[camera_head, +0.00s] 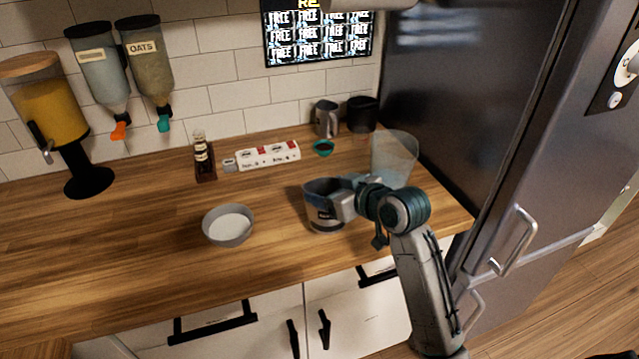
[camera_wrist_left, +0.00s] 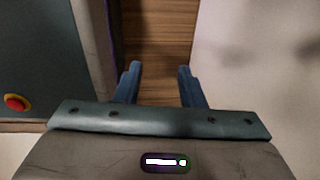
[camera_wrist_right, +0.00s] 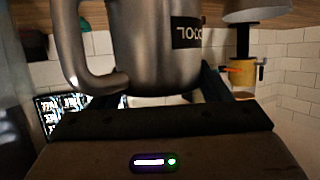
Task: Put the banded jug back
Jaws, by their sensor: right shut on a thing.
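A steel jug (camera_head: 325,222) with a dark label is held over the front right part of the wooden counter. Whether its base touches the counter is unclear. My right gripper (camera_head: 343,200) is shut on it from the right side. My left gripper (camera_wrist_left: 157,85) is open and empty above a wooden floor, out of the head view.
A black container (camera_head: 362,113) stands beside the back jug. A clear pitcher (camera_head: 397,150) stands behind my right wrist. A fridge (camera_head: 470,110) bounds the right.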

